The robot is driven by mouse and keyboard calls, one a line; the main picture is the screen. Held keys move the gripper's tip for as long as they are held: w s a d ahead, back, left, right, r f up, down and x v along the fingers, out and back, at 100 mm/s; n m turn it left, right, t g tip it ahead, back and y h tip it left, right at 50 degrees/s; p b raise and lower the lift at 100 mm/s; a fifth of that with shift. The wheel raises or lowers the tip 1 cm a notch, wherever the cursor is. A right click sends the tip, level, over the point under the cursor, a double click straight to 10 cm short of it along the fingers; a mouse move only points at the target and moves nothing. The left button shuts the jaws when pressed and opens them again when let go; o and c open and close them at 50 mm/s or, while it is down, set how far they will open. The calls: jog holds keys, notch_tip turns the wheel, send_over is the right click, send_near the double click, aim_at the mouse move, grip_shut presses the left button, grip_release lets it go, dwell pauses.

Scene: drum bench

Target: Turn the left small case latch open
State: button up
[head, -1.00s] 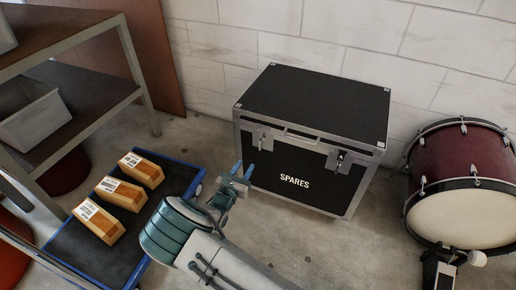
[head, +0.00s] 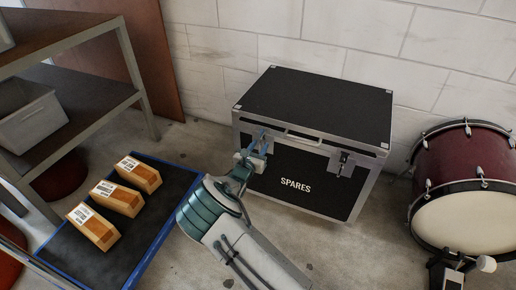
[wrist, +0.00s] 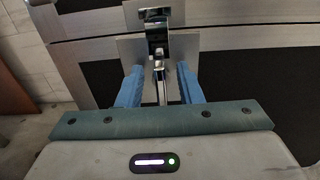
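The left latch (wrist: 158,42) is a shiny metal piece on the front of a black case (head: 310,108) marked SPARES. In the wrist view its narrow lower part reaches down between the two blue fingers of my gripper (wrist: 159,86). The fingers stand apart, with a gap on each side of the latch, so my gripper is open around it. In the head view my gripper (head: 260,143) is at the case's upper left front and largely hides this latch. The right latch (head: 341,163) is in plain view on the same front.
A handle (head: 300,138) sits between the latches. A dark red drum (head: 450,165) with a pedal stands to the right. A blue-edged cart (head: 147,240) with three orange-brown boxes is at the left, near shelving (head: 65,150). Bare floor lies before the case.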

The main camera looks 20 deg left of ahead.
grip_shut()
jog(key=shift+a, duration=0.1)
